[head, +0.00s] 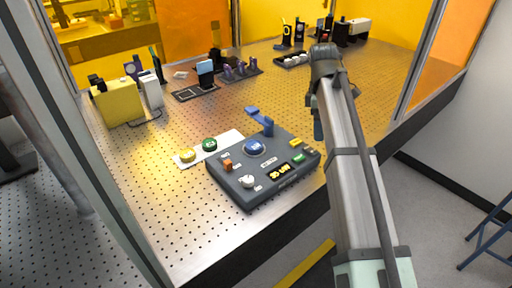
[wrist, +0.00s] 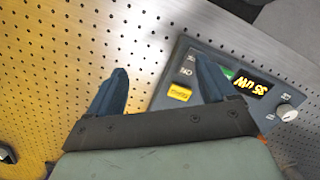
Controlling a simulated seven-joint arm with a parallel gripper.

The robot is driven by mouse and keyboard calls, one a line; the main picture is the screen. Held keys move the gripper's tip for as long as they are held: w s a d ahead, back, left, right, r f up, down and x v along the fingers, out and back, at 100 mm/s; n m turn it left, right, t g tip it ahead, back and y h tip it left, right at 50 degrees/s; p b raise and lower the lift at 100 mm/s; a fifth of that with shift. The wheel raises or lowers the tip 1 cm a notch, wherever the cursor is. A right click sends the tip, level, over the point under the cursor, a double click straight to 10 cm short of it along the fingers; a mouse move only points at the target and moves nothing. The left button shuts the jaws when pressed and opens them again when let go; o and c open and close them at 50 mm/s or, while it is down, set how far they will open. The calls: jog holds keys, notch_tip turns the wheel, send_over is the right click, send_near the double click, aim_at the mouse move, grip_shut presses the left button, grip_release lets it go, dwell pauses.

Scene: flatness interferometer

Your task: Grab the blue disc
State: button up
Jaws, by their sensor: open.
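The blue disc (head: 255,148) sits on the top face of a dark grey instrument box (head: 237,186), below a small blue arm-like bracket (head: 262,120). My gripper (head: 318,128) is above the table, to the right of the box in the head view, and apart from the disc. In the wrist view my gripper (wrist: 162,78) shows two blue fingers spread apart with nothing between them. The wrist view shows part of the box (wrist: 171,92); the blue disc cannot be seen there.
A green disc (head: 209,145) and a yellow disc (head: 187,155) lie on a white plate (head: 228,137) left of the box. Optics stand at the back of the perforated table (head: 170,215).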

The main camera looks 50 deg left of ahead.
jog(key=s+a+r+n, duration=0.2)
jog(key=s+a+r, duration=0.15)
jog(key=s, duration=0.25)
jog(key=s+a+r+n+y, duration=0.1)
jog(key=s+a+r, duration=0.2)
jog(key=s+a, duration=0.15)
jog(key=s+a+r+n, duration=0.2)
jog(key=s+a+r, duration=0.1)
jog(key=s, duration=0.3)
send_over(255, 144)
jog(key=shift+g, duration=0.4)
notch_tip(255, 144, down, 8)
jog(key=shift+s+d+f, duration=0.1)
jog(key=shift+s, duration=0.05)
jog(key=shift+w+f, duration=0.2)
jog(key=shift+f, duration=2.8)
